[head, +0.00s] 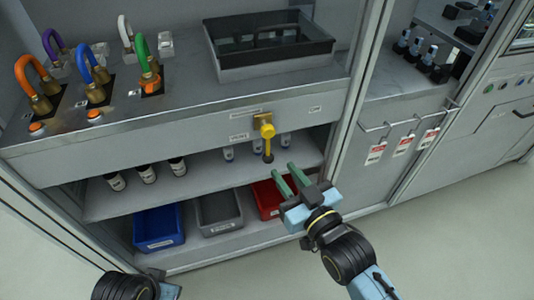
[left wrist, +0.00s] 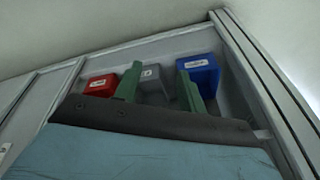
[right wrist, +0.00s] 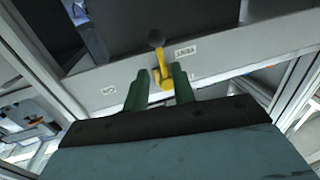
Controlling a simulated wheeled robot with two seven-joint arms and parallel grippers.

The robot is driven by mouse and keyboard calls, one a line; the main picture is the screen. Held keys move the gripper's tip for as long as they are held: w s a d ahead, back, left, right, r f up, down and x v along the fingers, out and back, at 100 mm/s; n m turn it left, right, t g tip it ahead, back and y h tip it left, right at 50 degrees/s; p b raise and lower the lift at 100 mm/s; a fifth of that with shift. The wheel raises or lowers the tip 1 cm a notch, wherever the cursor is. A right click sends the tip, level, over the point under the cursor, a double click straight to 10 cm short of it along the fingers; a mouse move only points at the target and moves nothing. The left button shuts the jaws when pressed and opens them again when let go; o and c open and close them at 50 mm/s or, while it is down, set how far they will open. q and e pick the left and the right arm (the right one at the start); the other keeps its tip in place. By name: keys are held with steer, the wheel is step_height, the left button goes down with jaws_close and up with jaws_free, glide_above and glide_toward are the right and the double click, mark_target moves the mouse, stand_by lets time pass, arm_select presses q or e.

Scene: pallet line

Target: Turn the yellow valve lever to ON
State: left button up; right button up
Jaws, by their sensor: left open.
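The yellow valve lever (head: 267,140) hangs down from its yellow hub on the front panel of the bench and ends in a dark knob. In the right wrist view the lever (right wrist: 158,70) shows between the two green fingers. My right gripper (head: 284,172) is open and empty, just below and right of the knob, apparently apart from it. Its fingers show spread in the right wrist view (right wrist: 160,88). My left gripper (left wrist: 159,88) is open and empty in the left wrist view; in the head view only its dark wrist shows at the bottom.
Below are a blue bin (head: 158,228), a grey bin (head: 219,212) and a red bin (head: 268,198). Bottles (head: 146,174) stand on the shelf above. A black-rimmed tray (head: 270,66) and coloured hoses (head: 92,63) are on the bench top. Tags (head: 403,145) hang at right.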

mark_target(269, 153)
steer(key=b+x, duration=0.2)
steer(key=x, duration=0.5)
steer(key=shift+w+f, duration=0.1)
steer(key=shift+f, duration=0.05)
arm_select(q)
step_height(269, 153, up, 6)
steer(key=d+t, duration=0.1)
steer(key=shift+s+d+r+h, duration=0.2)
steer(key=shift+s+d+h, duration=0.1)
steer(key=shift+d, duration=0.1)
arm_select(e)
steer(key=shift+w+a, duration=0.35)
steer(key=shift+w, duration=0.15)
jaws_close()
